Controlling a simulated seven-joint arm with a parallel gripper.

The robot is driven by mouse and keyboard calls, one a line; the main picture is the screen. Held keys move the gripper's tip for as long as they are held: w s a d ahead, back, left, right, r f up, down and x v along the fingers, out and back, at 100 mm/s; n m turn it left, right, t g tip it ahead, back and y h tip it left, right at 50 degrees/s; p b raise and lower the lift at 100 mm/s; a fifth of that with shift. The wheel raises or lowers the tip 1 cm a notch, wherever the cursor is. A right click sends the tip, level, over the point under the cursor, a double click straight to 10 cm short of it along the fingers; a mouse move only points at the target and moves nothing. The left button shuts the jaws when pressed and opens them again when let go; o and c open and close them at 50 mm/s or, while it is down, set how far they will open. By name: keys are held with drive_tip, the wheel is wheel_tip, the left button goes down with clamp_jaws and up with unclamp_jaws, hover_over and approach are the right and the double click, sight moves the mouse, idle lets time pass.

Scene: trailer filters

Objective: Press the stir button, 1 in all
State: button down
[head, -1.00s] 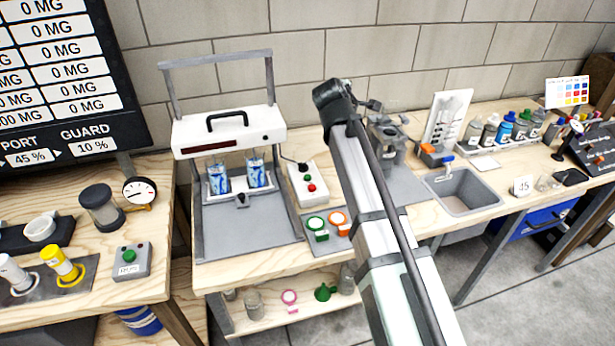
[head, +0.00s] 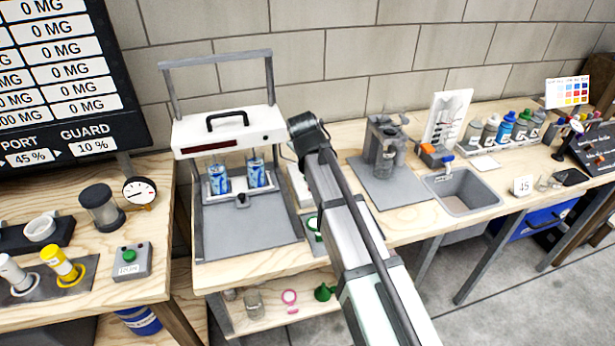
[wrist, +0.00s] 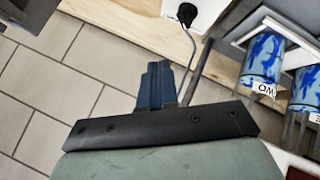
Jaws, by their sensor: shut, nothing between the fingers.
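The stir button cannot be picked out for sure. A grey box with a green button (head: 128,256) stands on the left table; its label is too small to read. A white box (head: 297,186) beside the stirring rig is mostly hidden behind my arm, so its buttons do not show. A white box also shows at the top of the wrist view (wrist: 208,14), with a black plug and cable. My gripper (wrist: 157,66) is shut and empty, to the left of the blue-patterned cans (wrist: 262,62). In the head view my arm hides its fingers.
The rig with a white head (head: 228,132) holds two blue-patterned cans (head: 257,173). A grey stand (head: 384,145), a sink (head: 465,192) and several bottles (head: 505,130) are to the right. Bare grey base (head: 240,225) lies in front of the cans.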

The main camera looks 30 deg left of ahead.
drive_tip(key=shift+f, duration=0.15)
drive_tip(key=shift+f, duration=4.25)
drive_tip(key=shift+f, duration=0.15)
drive_tip(key=shift+f, duration=0.3)
drive_tip(key=shift+f, duration=0.5)
drive_tip(key=shift+r, duration=0.95)
drive_tip(key=shift+r, duration=0.1)
